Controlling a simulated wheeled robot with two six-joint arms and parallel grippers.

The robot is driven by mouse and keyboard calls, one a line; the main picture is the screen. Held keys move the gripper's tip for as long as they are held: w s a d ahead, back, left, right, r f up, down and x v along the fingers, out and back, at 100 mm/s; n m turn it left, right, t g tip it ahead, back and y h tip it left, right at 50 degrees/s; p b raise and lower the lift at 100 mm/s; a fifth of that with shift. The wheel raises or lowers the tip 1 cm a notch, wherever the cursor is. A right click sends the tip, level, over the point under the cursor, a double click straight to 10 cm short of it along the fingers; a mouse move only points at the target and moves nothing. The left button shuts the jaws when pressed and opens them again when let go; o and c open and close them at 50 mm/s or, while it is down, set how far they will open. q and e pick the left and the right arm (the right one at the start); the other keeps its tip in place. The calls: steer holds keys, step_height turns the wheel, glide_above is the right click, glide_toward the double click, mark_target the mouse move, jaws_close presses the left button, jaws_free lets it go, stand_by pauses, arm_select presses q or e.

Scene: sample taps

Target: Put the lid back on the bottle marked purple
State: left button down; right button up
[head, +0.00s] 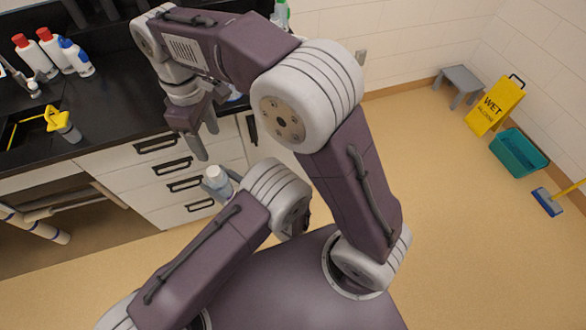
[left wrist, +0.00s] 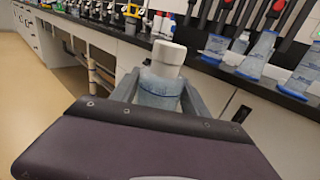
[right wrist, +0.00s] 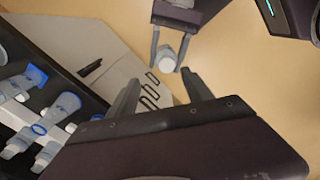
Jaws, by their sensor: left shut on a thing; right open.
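My left gripper (left wrist: 163,82) is shut on a clear bottle (left wrist: 160,94) with a blue band and a white top (left wrist: 170,53). In the head view this bottle (head: 217,187) is upright or nearly so, off the counter, in front of the drawers. No purple mark is legible on it. My right gripper (head: 206,140) is open and empty, just above and left of the bottle, fingers pointing down. In the right wrist view the white top (right wrist: 168,63) shows between the left fingers, beyond my open right fingers (right wrist: 160,88). No loose lid can be made out.
The black counter (head: 115,100) carries red-capped bottles (head: 35,55), a blue-capped bottle (head: 75,57) and a yellow-topped item (head: 62,122). More clear bottles (left wrist: 258,55) stand on the counter in the left wrist view. A wet-floor sign (head: 495,105) and teal bucket (head: 518,150) stand far right.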

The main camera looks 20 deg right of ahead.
steer(key=s+d+f+m, duration=0.5)
steer(key=d+f+m, duration=0.1)
steer(key=d, duration=0.4)
steer(key=s+d+f+m+t, duration=0.1)
steer(key=s+d+f+m, duration=0.5)
steer(key=d+f, duration=0.2)
steer(key=shift+s+d+f, duration=0.15)
steer(key=shift+s+d, duration=0.05)
steer(key=shift+d, duration=0.95)
